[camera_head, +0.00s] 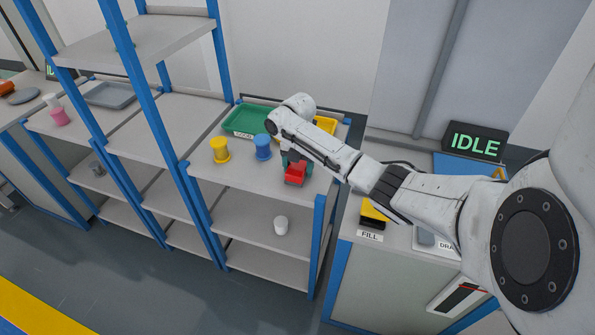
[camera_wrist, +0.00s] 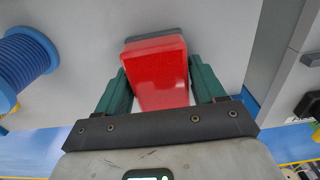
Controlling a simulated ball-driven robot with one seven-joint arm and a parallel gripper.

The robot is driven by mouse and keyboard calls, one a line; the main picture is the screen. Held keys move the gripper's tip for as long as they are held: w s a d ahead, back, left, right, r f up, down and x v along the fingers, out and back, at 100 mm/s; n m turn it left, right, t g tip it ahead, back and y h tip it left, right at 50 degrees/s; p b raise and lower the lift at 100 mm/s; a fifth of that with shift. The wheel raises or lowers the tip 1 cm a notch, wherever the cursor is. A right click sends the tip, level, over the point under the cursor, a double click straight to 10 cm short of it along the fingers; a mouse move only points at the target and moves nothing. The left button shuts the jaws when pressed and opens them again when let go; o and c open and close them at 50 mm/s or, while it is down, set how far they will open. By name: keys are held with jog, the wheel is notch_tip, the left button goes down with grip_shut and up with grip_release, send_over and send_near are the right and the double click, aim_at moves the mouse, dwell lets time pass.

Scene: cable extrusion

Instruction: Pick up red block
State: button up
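The red block (camera_head: 295,174) is near the front right of the shelf top, below my gripper (camera_head: 293,164). In the wrist view the red block (camera_wrist: 160,75) fills the space between the two green fingers of my gripper (camera_wrist: 160,88). The fingers lie along its left and right sides, very close to it. I cannot tell whether they press on it. The block's lower end is hidden by the gripper body. Whether it rests on the shelf or is held just above it is unclear.
A blue spool (camera_head: 263,147) and a yellow spool (camera_head: 220,150) stand to the left of the block. A green tray (camera_head: 250,120) and a yellow bin (camera_head: 326,124) are behind. A blue shelf post (camera_head: 318,235) marks the right edge.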

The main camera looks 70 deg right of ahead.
jog(key=c, duration=0.6)
jog(key=shift+r, duration=0.1)
jog(key=shift+c, duration=0.2)
jog(key=shift+r, duration=0.25)
notch_tip(320, 180, up, 2)
jog(key=shift+r+b, duration=0.1)
jog(key=shift+b, duration=0.25)
jog(key=s+a+r+p, duration=0.6)
jog(key=s+a+r, duration=0.3)
jog(key=a+r, duration=0.1)
jog(key=shift+s+a+p, duration=0.15)
jog(key=shift+a+p, duration=0.1)
jog(key=shift+p, duration=0.15)
